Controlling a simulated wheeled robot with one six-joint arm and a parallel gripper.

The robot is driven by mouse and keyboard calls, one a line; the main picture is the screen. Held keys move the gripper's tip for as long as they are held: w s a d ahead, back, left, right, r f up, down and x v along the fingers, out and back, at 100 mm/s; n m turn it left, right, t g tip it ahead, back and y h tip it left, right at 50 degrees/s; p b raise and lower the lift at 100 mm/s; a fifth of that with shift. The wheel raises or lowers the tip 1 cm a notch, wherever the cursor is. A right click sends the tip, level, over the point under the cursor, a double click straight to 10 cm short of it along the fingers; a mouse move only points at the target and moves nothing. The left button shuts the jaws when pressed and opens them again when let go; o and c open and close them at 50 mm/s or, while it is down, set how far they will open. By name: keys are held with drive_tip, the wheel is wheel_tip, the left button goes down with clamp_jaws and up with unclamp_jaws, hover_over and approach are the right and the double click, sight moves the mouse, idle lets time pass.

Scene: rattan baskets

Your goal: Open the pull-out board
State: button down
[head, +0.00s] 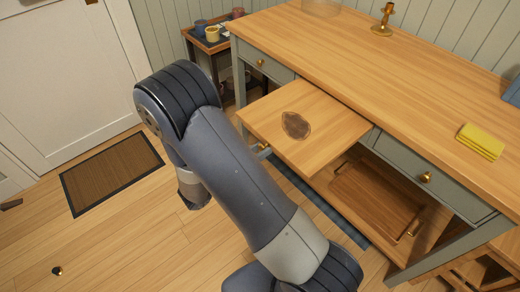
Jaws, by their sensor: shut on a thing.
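The pull-out board (335,128) is a light wooden panel with a dark oval mark on it. It sticks well out from under the tabletop of the grey-green table, between two drawers. A small brass knob (265,146) shows at its front edge. My arm crosses the middle of the view and hides most of my gripper (259,150). Only a small part of the gripper shows beside the knob, and it is shut on the knob. The exact hold of the fingers is hidden.
The table (390,70) carries a yellow cloth (481,141) and a brass candlestick (383,20). A wooden tray (376,199) lies on the shelf below the board. A small rack with mugs (212,34) stands at the back. The floor around the doormat (112,174) is mostly clear.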

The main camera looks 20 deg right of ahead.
drive_tip(key=c, duration=1.3)
unclamp_jaws()
drive_tip(key=shift+o, duration=0.2)
drive_tip(key=v, duration=1)
drive_tip(key=shift+a, duration=0.35)
drive_tip(key=shift+s+d, duration=0.1)
drive_tip(key=x, duration=1.1)
drive_tip(key=shift+d, duration=0.2)
drive_tip(key=shift+r, duration=0.1)
